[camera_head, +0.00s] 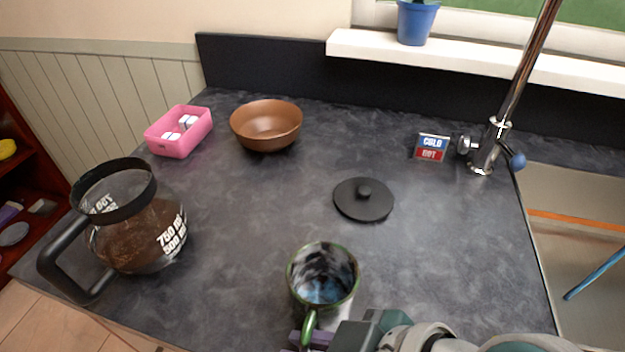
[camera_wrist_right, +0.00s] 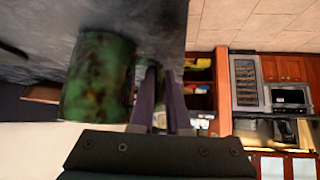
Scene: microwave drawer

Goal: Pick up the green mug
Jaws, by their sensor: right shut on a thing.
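The green mug (camera_head: 322,274) is at the front middle of the counter, upright, with a green rim, a dark mottled inside and its green handle toward me. My right gripper (camera_head: 312,338) reaches in from the lower right and is shut on the handle. In the right wrist view the mug (camera_wrist_right: 98,78) stands right beside the two fingers of the gripper (camera_wrist_right: 161,82), its green side dark and mottled. The handle between the fingers is mostly hidden. I cannot tell whether the mug's base touches the counter. My left gripper is not in view.
A glass coffee pot (camera_head: 140,235) stands at the left front. A black lid (camera_head: 364,203) lies behind the mug. A brown bowl (camera_head: 267,127) and a pink box (camera_head: 180,134) sit at the back left. A faucet (camera_head: 487,150) and sink are at the right. The counter's middle left is clear.

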